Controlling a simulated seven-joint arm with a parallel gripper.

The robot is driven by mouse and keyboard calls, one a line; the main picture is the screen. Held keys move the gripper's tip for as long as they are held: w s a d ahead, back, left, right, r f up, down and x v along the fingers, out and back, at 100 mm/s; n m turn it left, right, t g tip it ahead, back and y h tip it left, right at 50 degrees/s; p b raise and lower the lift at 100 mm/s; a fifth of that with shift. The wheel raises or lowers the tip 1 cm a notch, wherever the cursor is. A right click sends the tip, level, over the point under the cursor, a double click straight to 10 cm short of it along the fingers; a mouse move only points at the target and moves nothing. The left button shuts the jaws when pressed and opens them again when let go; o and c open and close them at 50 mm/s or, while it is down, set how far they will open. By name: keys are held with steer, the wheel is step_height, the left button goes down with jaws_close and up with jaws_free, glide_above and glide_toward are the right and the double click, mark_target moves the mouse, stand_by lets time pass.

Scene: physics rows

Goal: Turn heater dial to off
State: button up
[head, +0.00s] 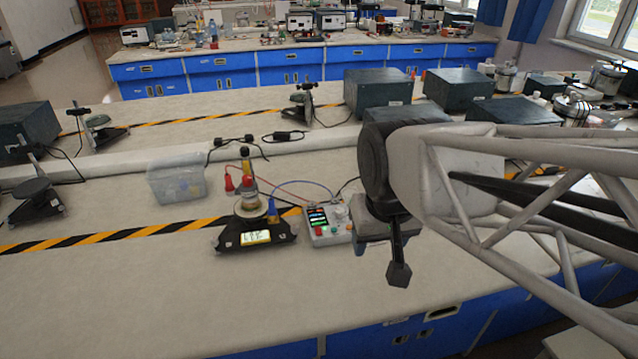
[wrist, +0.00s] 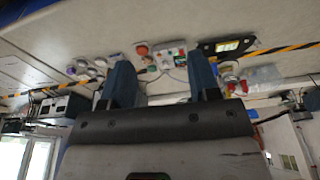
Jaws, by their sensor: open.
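A small pale control box (head: 326,221) with a lit display, coloured buttons and a pale knob-like part stands on the bench, left of my gripper. It also shows upside down in the wrist view (wrist: 170,57). I cannot tell for certain which part is the heater dial; some of the box's right side is close to or behind my gripper. My gripper (head: 392,250) hangs over the bench, right of the box. In the wrist view its two blue-grey fingers (wrist: 162,80) are apart with nothing held between them. The box appears beyond the gap between them.
A black device with a lit screen (head: 255,236) stands left of the box, with a vessel (head: 247,194) behind it. Red and blue leads run by the box. A clear plastic bin (head: 176,181) stands farther left. The front left bench top is clear.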

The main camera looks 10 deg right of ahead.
steer(key=w+d+f+m, duration=0.1)
steer(key=w+f+m, duration=0.1)
steer(key=w, duration=1)
steer(key=m+g, duration=0.2)
steer(key=m, duration=0.2)
glide_above(340, 210)
steer(key=f, duration=1.6)
steer(key=shift+s+a, duration=0.15)
steer(key=shift+s, duration=0.25)
steer(key=shift+w+f, duration=0.45)
steer(key=shift+f, duration=0.05)
steer(key=shift+f, duration=0.1)
steer(key=shift+f, duration=3.8)
